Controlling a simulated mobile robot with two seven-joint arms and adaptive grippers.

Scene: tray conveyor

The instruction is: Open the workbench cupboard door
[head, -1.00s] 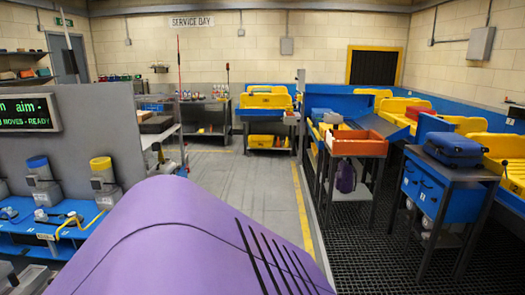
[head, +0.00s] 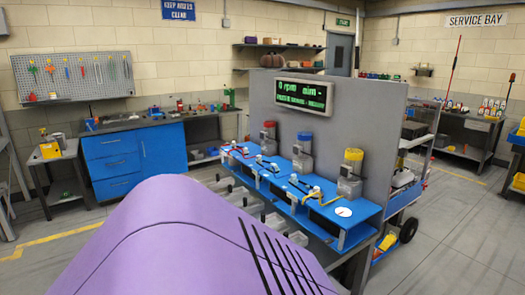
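The blue workbench (head: 134,155) stands against the back wall at the left in the head view, under a pegboard of tools. It has a stack of drawers on its left and a cupboard door (head: 163,150) on its right. The door looks shut, with a small handle near its left edge. The workbench is across the room, well away from me. Neither of my grippers shows in the view.
My purple body part fills the bottom middle. A blue test bench (head: 300,190) with a grey panel (head: 335,125) stands close at the right. A small side table (head: 52,155) is left of the workbench. Grey floor lies open between me and the workbench.

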